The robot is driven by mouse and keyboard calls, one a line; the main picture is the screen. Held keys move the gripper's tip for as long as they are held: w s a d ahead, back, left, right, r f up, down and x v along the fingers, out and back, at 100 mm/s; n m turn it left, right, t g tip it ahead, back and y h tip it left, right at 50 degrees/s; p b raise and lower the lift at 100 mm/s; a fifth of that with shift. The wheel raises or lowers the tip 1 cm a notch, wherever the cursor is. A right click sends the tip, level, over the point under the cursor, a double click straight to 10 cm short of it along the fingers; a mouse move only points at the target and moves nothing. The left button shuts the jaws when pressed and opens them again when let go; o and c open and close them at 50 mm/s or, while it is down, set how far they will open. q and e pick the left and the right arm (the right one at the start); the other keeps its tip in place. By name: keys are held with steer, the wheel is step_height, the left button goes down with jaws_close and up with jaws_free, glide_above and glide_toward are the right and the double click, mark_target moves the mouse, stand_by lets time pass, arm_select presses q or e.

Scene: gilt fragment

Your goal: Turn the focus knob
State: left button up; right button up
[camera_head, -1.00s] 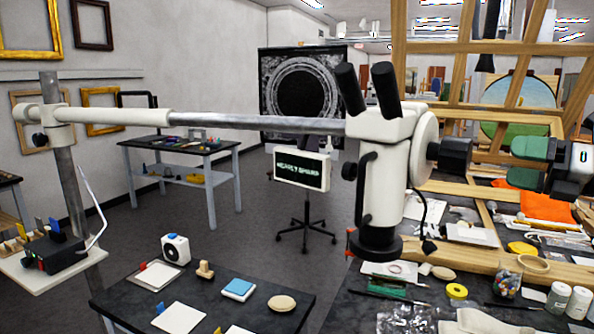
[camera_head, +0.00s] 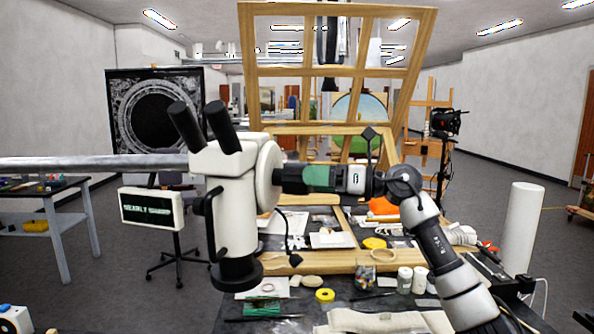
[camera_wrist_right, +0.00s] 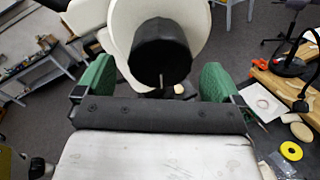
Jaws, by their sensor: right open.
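The microscope (camera_head: 235,195) hangs on a grey bar that comes in from the left. Its black focus knob (camera_head: 290,180) sticks out on the right side of the white head. My right gripper (camera_head: 320,179), with green fingers, points at the knob from the right. In the right wrist view the black knob (camera_wrist_right: 162,52) stands centred in front of the open gripper (camera_wrist_right: 158,82), with a green finger to each side and a visible gap, so the fingers are not closed on it. A small screen (camera_head: 152,208) left of the microscope seems to read "NEARLY SHARP". My left gripper is not in view.
A wooden frame (camera_head: 246,90) stands behind the gripper. The table below holds a yellow tape ring (camera_head: 325,295), a jar (camera_head: 365,275), white bottles (camera_head: 404,280) and flat items. A black cable hangs beside the microscope. Open floor lies at the far right.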

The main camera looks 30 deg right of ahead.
mark_target(299, 179)
steer(key=p+x, duration=0.1)
steer(key=x, duration=0.2)
steer(key=shift+w+a+r, duration=0.1)
steer(key=shift+w+a, duration=0.25)
steer(key=shift+w, duration=0.05)
steer(key=c, duration=0.9)
steer(key=shift+m+p, duration=0.65)
steer(key=shift+m, duration=0.05)
steer(key=shift+m+p, duration=0.3)
steer(key=shift+m, duration=0.4)
